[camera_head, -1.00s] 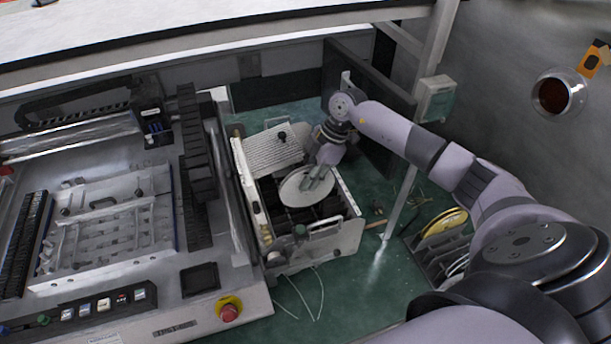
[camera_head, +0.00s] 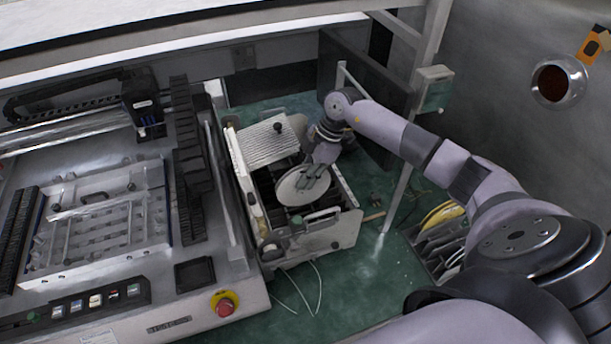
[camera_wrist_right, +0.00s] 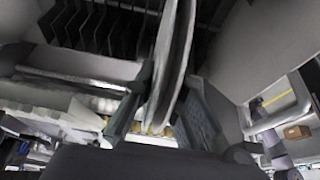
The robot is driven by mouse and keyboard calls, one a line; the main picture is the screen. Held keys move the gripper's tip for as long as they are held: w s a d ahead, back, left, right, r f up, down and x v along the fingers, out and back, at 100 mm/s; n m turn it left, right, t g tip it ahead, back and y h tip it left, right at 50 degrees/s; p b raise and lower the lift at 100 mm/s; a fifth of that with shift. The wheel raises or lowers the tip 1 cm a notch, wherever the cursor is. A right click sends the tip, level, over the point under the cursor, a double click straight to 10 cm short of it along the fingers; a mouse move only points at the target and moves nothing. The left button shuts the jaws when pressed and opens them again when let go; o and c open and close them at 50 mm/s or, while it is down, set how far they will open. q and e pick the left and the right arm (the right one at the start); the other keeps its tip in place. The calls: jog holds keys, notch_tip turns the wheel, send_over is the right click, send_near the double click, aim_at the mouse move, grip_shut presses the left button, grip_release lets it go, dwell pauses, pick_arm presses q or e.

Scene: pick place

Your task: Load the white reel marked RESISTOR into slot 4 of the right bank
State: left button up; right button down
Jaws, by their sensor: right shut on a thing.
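My right gripper (camera_head: 314,172) is shut on a white reel (camera_head: 296,188), seen in the head view over the feeder bank (camera_head: 338,236) on the right side of the machine. The reel is tilted and sits over the bank's dark open slots. In the right wrist view the reel (camera_wrist_right: 176,50) shows edge-on between the two fingers (camera_wrist_right: 165,105), with dark slot dividers (camera_wrist_right: 105,28) beyond it. The reel's marking cannot be read, and I cannot tell which slot is below it. My left gripper is not in view.
A rack (camera_head: 432,250) holding a yellow reel (camera_head: 441,214) and paler reels stands on the green floor to the right. A pale post (camera_head: 398,200) rises between rack and bank. The machine (camera_head: 190,308) with a red button (camera_head: 225,304) fills the left.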

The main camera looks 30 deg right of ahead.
aim_at(305, 198)
jog(key=shift+f+b, duration=0.65)
jog(key=shift+f, duration=1)
jog(key=shift+f, duration=0.15)
jog(key=shift+f+b, duration=0.75)
jog(key=shift+f, duration=0.4)
jog(key=shift+f, duration=0.35)
jog(key=shift+f+b, duration=0.45)
jog(key=shift+f, duration=0.25)
jog(key=c, duration=1.6)
grip_release()
jog(key=shift+o, duration=0.4)
